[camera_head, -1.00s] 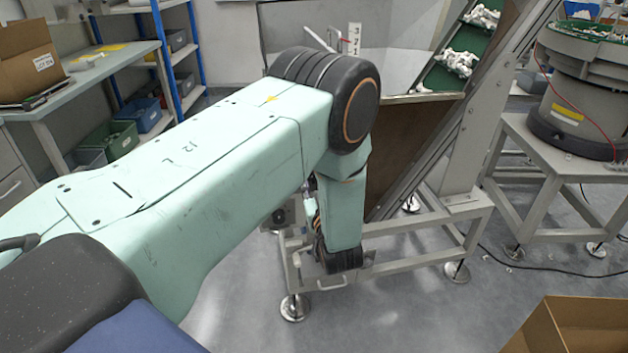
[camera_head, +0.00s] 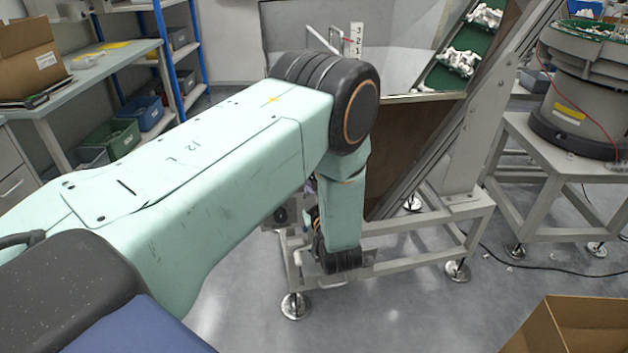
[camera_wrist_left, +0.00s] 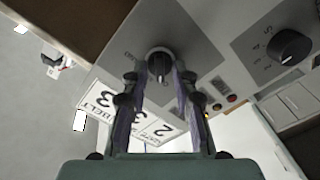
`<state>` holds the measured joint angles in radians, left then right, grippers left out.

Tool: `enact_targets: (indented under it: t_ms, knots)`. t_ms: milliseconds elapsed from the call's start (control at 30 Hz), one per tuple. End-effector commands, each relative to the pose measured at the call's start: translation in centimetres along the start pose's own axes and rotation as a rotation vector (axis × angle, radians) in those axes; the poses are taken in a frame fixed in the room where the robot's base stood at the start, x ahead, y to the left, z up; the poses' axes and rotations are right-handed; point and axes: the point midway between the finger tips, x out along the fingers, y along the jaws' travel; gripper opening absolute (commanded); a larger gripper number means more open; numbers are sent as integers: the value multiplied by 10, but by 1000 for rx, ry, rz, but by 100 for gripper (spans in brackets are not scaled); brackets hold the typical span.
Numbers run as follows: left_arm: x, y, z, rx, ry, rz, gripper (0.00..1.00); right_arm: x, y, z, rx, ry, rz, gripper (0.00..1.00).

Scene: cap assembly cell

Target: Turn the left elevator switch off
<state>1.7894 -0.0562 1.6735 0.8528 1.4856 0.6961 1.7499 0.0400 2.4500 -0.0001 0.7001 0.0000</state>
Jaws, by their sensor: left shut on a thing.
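A black rotary switch (camera_wrist_left: 158,66) sits on a grey control panel (camera_wrist_left: 205,58) at the top middle of the left wrist view. My left gripper (camera_wrist_left: 165,76) has its two fingers on either side of this switch and is shut on it. The switch's grip ridge points roughly up and down in that view. In the head view my left arm hides most of the gripper and the switch. My right gripper is not in view.
A second black knob (camera_wrist_left: 288,47) and small coloured buttons are on the panel to the right. In the head view the inclined elevator (camera_head: 455,120) stands on a grey frame behind my arm. A bowl feeder (camera_head: 580,85) stands at right, a cardboard box (camera_head: 575,330) at lower right.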

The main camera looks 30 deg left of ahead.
Motion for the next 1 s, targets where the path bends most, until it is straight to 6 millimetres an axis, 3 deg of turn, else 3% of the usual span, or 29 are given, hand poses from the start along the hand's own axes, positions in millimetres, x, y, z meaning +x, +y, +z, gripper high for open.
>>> enact_targets:
  t_ms: [533,567,800,1000]
  knots:
    - [0,0,0,-27,-1,-1,0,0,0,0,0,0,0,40]
    - [0,0,0,-27,0,-1,30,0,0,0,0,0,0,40]
    - [0,0,0,-26,0,-1,50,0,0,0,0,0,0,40]
    - [0,0,0,-26,0,-1,50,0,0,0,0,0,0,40]
